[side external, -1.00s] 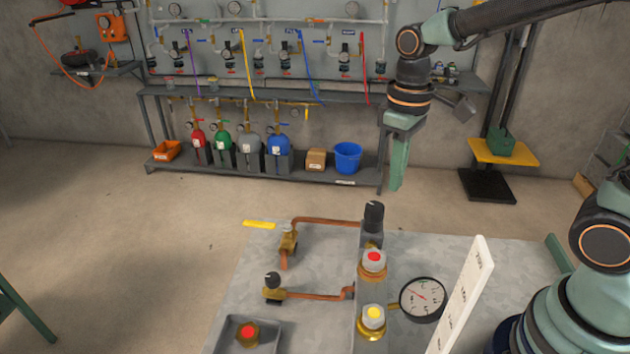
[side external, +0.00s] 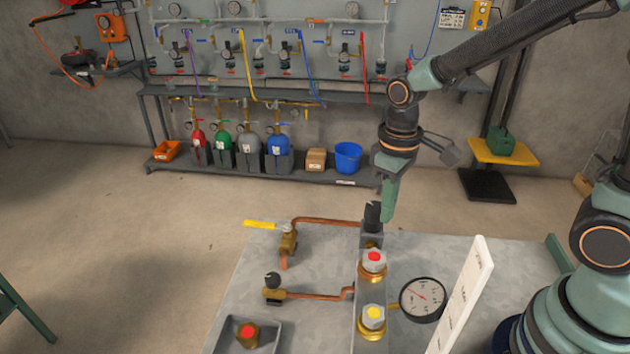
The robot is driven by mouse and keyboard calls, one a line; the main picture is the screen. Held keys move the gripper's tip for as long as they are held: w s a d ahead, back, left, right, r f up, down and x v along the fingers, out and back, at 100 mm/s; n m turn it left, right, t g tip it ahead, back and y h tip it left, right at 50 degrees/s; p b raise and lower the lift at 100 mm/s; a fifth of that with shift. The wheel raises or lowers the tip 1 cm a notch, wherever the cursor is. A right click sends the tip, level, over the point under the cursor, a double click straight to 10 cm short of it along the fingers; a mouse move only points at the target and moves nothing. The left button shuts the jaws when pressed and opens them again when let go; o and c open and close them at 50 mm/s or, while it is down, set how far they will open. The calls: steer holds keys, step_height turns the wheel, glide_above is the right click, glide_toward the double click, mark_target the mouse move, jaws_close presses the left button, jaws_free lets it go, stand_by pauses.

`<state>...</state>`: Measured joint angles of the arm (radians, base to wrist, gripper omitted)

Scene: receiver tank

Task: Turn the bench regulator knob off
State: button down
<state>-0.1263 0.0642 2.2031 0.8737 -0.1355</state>
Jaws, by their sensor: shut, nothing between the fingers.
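A tall black knob (side external: 372,215) stands upright on the grey block at the back of the bench. It appears to be the bench regulator knob. A second, smaller black knob (side external: 272,279) sits on a brass valve at the left. My gripper (side external: 388,216) points down with its green fingers shut and empty. Its tips are right beside the tall knob, on its right side in the picture. I cannot tell whether they touch it. The pressure gauge (side external: 423,299) stands to the right of the block.
The metal bench (side external: 310,258) carries copper pipes, a yellow lever (side external: 260,224), a red-topped fitting (side external: 373,262) and a yellow-topped fitting (side external: 373,318). A tray (side external: 270,335) is at the front left. A white scale strip (side external: 462,295) stands at the right. A shelf with cylinders is far behind.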

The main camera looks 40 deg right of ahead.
steer(key=shift+w, duration=0.35)
stand_by(0.7)
steer(key=shift+w+d, duration=0.2)
steer(key=shift+d, duration=0.6)
step_height(320, 180, up, 6)
steer(key=shift+s+d, duration=0.15)
steer(key=shift+s, duration=0.3)
stand_by(0.5)
steer(key=shift+r, duration=0.1)
steer(key=s+d+r+m+t, duration=0.2)
steer(key=s+r+m+t, duration=0.1)
steer(key=s+r+t, duration=0.1)
steer(key=shift+r+t, duration=0.8)
steer(key=shift+r, duration=0.1)
